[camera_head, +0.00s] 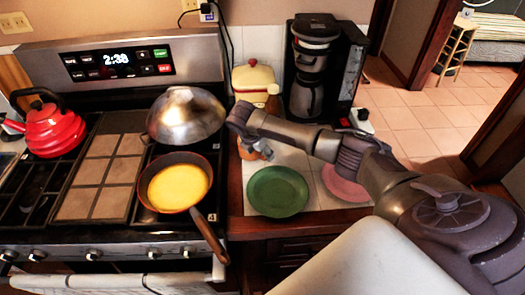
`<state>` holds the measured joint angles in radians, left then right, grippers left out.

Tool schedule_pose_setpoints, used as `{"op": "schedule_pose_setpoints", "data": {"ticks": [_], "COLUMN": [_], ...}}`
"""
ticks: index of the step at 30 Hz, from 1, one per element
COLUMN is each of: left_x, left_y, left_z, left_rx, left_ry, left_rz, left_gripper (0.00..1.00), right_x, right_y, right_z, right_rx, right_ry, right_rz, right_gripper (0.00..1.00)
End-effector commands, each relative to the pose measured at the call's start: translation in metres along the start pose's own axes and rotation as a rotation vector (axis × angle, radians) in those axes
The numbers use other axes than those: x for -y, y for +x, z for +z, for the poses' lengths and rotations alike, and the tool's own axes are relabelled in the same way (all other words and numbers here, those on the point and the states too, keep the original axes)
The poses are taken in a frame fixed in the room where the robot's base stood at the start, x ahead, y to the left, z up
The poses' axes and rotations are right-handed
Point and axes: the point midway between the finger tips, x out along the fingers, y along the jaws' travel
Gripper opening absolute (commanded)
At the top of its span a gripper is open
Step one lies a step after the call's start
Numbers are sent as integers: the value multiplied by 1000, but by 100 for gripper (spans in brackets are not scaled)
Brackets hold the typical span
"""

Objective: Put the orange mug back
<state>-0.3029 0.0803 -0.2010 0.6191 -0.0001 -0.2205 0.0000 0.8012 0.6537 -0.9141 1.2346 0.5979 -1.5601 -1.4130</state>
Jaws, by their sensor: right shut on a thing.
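The orange mug (246,153) is mostly hidden behind my right gripper, at the counter between the stove and the coffee maker. Only a small orange part of it shows, just behind the green plate. My right gripper (259,149) reaches in from the right, points down and is shut on the mug. I cannot tell whether the mug touches the counter. My left gripper is not in view.
A green plate (277,191) and a partly covered pink plate (345,183) lie on the tiled counter. A pan (174,186), metal dome (186,113) and red kettle (51,127) occupy the stove.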

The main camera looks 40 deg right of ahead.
Motion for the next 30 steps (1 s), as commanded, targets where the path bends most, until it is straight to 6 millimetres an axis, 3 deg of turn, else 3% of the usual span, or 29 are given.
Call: {"op": "schedule_pose_setpoints", "data": {"ticks": [3,4,8,20,23,30], "left_x": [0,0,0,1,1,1], "left_y": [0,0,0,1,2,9], "left_z": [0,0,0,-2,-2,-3], "left_rx": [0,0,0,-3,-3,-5], "left_ry": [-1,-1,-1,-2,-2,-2], "left_rz": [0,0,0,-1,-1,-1], "left_gripper": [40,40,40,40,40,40], "right_x": [0,0,0,0,-1,-2], "right_y": [2,2,2,-3,-15,-67], "right_z": [0,-1,-1,0,0,0], "right_rx": [0,0,0,0,-1,0], "right_ry": [1,0,0,0,0,0], "right_rz": [1,0,0,1,4,7], "right_gripper": [0,50,72,74,74,74]}}
